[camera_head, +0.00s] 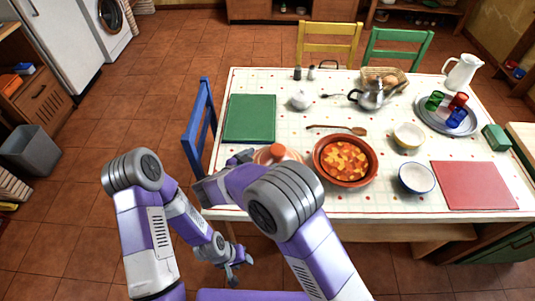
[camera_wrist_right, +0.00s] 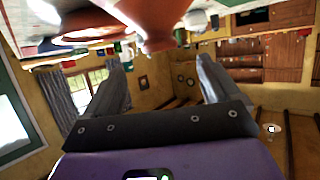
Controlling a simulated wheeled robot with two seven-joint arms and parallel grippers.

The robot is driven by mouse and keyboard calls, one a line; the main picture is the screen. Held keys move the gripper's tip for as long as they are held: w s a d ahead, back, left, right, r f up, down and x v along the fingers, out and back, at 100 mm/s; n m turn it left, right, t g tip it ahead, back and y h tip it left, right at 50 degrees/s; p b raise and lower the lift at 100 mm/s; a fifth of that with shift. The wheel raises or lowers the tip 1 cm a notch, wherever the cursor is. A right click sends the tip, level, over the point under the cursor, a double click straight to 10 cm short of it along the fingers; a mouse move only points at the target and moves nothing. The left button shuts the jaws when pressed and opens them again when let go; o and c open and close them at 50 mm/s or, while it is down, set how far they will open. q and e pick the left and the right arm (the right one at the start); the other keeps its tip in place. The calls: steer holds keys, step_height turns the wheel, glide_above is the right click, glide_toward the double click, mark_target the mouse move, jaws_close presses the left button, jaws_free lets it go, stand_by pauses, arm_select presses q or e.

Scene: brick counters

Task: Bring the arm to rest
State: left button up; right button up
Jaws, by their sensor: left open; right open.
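My left gripper (camera_head: 238,264) hangs low over the floor tiles, below the table's front left corner, open and empty. My right arm reaches left across the table's front edge, with its forearm hiding part of the table. My right gripper (camera_wrist_right: 162,70) shows two spread fingers with nothing between them in the right wrist view. A terracotta vessel (camera_wrist_right: 150,18) shows just beyond its fingertips. In the head view a terracotta piece with a knob (camera_head: 277,152) is partly hidden behind my right arm.
The table (camera_head: 285,110) holds a bowl of stew (camera_head: 345,160), a wooden spoon (camera_head: 338,129), small bowls, a teapot (camera_head: 370,94), a tray of cups (camera_head: 428,116) and a jug (camera_head: 461,72). A blue chair (camera_head: 199,125) stands at its left side. Floor at left is open.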

steer(key=shift+s+a, duration=0.15)
steer(key=shift+s, duration=0.1)
stand_by(0.3)
